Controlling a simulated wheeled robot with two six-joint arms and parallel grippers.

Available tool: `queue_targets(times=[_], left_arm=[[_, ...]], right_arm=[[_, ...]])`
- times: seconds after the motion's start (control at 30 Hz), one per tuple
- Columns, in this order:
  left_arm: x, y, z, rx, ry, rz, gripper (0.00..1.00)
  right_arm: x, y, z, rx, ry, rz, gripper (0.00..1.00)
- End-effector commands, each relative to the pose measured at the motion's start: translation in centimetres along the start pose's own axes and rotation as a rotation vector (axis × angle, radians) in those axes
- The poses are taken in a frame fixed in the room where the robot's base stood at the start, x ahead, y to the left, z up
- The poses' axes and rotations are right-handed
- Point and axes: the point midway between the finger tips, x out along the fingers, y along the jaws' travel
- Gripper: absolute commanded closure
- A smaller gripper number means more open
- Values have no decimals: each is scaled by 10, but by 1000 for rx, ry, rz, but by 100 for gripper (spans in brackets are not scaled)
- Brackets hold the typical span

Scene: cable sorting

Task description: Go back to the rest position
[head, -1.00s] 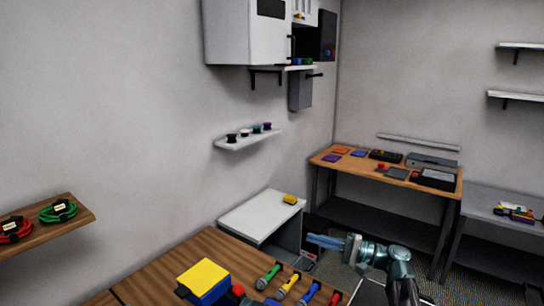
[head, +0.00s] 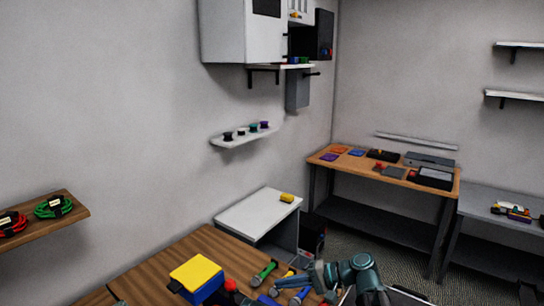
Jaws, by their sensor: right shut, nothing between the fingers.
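My right gripper (head: 289,282) is low in the head view, at the right end of the wooden bench (head: 172,262). Its arm comes in from the lower right and its fingers point left. The fingers are shut and empty. They show over the row of coloured-handled tools (head: 264,273) and partly cover them; I cannot tell whether they touch. My left gripper is not in view.
A yellow-topped blue box (head: 197,275) stands left of the tools. A white cabinet (head: 255,212) with a yellow item (head: 287,198) is behind. Green (head: 54,207) and red (head: 11,223) cable coils lie on a left wall shelf. Another table (head: 325,163) stands at the back right.

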Motion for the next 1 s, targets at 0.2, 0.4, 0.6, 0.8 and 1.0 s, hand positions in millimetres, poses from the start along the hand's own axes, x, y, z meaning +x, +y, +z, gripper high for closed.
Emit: queue_targets(times=[0.2,0.4,0.6,0.8,1.0], left_arm=[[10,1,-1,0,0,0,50],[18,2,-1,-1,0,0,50],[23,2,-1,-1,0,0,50],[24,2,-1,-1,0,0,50],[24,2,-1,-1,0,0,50]], right_arm=[[49,79,71,-152,-106,406,100],[48,153,122,-352,-198,850,100],[23,186,142,-506,-241,1158,100],[9,192,145,-568,-249,1283,100],[8,192,144,-572,-249,1294,100]])
